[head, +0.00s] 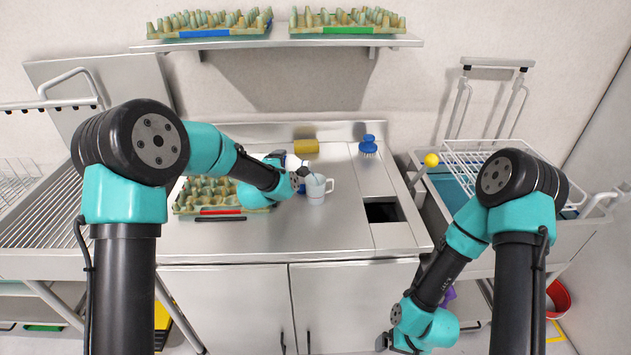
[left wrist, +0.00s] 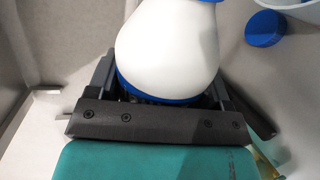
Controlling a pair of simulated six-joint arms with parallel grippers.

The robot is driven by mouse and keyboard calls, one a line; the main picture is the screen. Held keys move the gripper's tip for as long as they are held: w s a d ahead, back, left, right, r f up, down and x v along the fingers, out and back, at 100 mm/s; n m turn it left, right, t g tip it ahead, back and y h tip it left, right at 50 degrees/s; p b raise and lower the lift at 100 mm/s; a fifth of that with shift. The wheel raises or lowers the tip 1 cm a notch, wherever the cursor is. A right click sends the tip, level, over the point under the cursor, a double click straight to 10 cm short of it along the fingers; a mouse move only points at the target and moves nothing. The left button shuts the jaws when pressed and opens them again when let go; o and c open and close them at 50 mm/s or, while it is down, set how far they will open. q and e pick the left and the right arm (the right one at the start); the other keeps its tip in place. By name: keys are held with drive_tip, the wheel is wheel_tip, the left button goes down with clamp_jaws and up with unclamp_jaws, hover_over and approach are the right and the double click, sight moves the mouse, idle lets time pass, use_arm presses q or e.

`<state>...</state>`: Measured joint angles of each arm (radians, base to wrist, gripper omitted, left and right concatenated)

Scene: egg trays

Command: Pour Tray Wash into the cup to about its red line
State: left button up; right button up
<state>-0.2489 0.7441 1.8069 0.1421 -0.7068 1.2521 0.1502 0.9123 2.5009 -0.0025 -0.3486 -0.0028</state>
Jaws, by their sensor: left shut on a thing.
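A white bottle (head: 292,162) with blue parts, likely the Tray Wash, is at my left gripper (head: 304,171). In the left wrist view the bottle (left wrist: 168,50) sits between the fingers of my left gripper (left wrist: 165,88), which is shut on it. The pale cup (head: 316,190) with a handle stands upright on the steel counter, just right of and below the gripper. Its rim also shows in the left wrist view (left wrist: 298,10). The red line and the liquid level cannot be made out. My right gripper (head: 385,342) hangs low in front of the cabinets, its jaws unclear.
A blue cap (left wrist: 264,29) lies on the counter near the cup. An egg tray (head: 182,208) with a red strip lies left. A yellow sponge (head: 306,146) and blue brush (head: 368,146) are at the back. A dark opening (head: 382,211) is at right.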

use_arm(q)
drive_tip(key=shift+r, duration=0.15)
idle(0.8)
drive_tip(key=shift+a+f+n, duration=0.35)
drive_tip(key=shift+f+n, duration=0.35)
drive_tip(key=shift+f, duration=0.2)
drive_tip(key=shift+a+f+n+h, duration=0.1)
drive_tip(key=shift+f+n+h, duration=0.05)
drive_tip(key=shift+n+h, duration=0.25)
drive_tip(key=shift+d+n, duration=0.2)
drive_tip(key=shift+n, duration=0.4)
idle(0.6)
drive_tip(key=shift+r, duration=0.25)
idle(0.4)
